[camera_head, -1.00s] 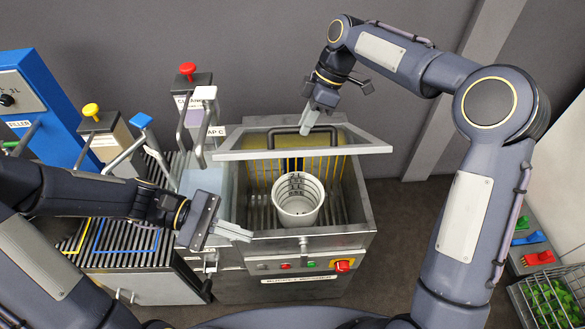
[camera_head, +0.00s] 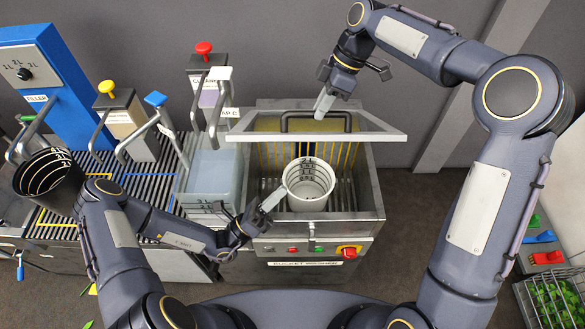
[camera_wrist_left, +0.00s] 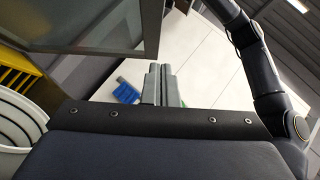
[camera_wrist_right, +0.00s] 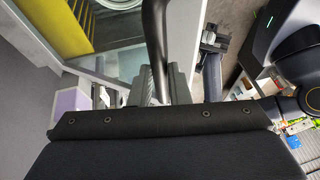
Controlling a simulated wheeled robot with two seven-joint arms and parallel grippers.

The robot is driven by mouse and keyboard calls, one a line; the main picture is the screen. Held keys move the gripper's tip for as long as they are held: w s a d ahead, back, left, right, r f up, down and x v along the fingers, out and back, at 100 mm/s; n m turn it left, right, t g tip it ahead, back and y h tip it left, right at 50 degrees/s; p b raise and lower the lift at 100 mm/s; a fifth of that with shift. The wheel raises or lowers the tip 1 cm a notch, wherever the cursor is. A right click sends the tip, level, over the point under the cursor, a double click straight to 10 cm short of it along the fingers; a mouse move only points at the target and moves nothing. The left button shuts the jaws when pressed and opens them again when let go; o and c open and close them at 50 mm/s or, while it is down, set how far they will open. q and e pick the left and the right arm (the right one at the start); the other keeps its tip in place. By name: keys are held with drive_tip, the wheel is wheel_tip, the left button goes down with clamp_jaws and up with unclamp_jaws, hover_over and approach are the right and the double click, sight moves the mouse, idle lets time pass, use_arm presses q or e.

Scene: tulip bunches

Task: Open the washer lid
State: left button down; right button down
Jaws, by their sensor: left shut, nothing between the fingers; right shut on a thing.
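The washer (camera_head: 318,238) is a grey metal basin, with a white bucket (camera_head: 308,184) standing inside. Its framed lid (camera_head: 380,137) is raised and tilted, with the basin open below its front edge. My right gripper (camera_head: 322,108) is shut on the lid's dark handle (camera_head: 290,124); the handle also shows between the fingers in the right wrist view (camera_wrist_right: 155,40). My left gripper (camera_head: 275,199) is shut and empty, low at the front left of the basin beside the bucket. Its closed fingers show in the left wrist view (camera_wrist_left: 160,85).
Left of the washer is a water-filled basin (camera_head: 212,172) with tap levers. A dark bucket (camera_head: 50,180) stands on the slatted bench near the blue filler (camera_head: 62,85). A wire crate of greenery (camera_head: 555,300) is at lower right. My left forearm crosses the bench front.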

sight(304, 140)
drive_tip(key=shift+w+d+f, duration=0.2)
drive_tip(key=shift+f, duration=0.05)
use_arm(q)
drive_tip(key=w+a+r+x, duration=0.1)
drive_tip(key=a+x, duration=0.1)
drive_tip(key=x, duration=1)
drive_tip(key=shift+r, duration=0.35)
drive_tip(key=shift+d, duration=0.1)
use_arm(e)
drive_tip(key=shift+a, duration=0.1)
use_arm(q)
drive_tip(key=shift+w+r, duration=1.1)
drive_tip(key=shift+r, duration=0.1)
use_arm(e)
drive_tip(key=shift+f, duration=0.2)
drive_tip(key=c, duration=1.5)
unclamp_jaws()
use_arm(q)
drive_tip(key=shift+f, duration=0.1)
use_arm(e)
drive_tip(key=shift+o, duration=0.7)
drive_tip(key=shift+r, duration=0.1)
use_arm(q)
drive_tip(key=shift+s, duration=0.15)
use_arm(e)
drive_tip(key=shift+a+r, duration=0.1)
drive_tip(key=shift+r, duration=0.1)
